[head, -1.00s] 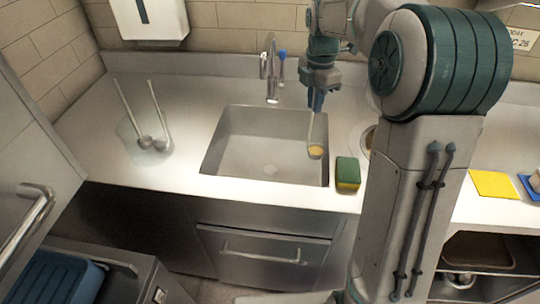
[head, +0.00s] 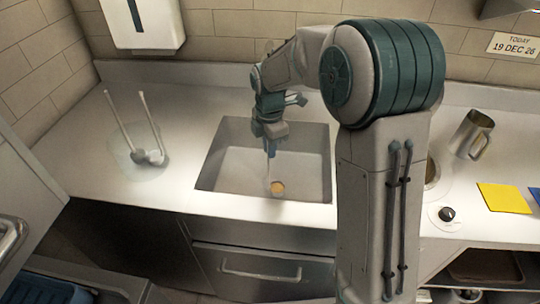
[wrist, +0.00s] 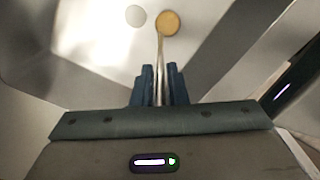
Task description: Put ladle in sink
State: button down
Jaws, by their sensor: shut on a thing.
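My gripper (head: 270,148) is over the sink (head: 222,180), pointing down into the basin. It is shut on the handle of a ladle (head: 277,188), whose bowl shows an orange-yellow inside. The ladle hangs bowl-down within the outline of the basin. In the wrist view the blue fingers (wrist: 158,84) clasp the thin handle, and the ladle bowl (wrist: 168,22) shows beyond them, next to a pale round spot that may be the drain (wrist: 135,16). I cannot tell whether the bowl touches the sink floor.
A clear container (head: 150,172) with two long-handled utensils stands on the counter to the left. To the right are a metal pitcher (head: 471,134), a yellow card (head: 503,198) and a black knob (head: 446,214). The counter left of the sink is mostly clear.

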jog(key=shift+f, duration=1.95)
jog(key=shift+f, duration=0.2)
jog(key=c, duration=1.4)
grip_release()
jog(key=shift+c, duration=0.2)
jog(key=shift+r, duration=0.15)
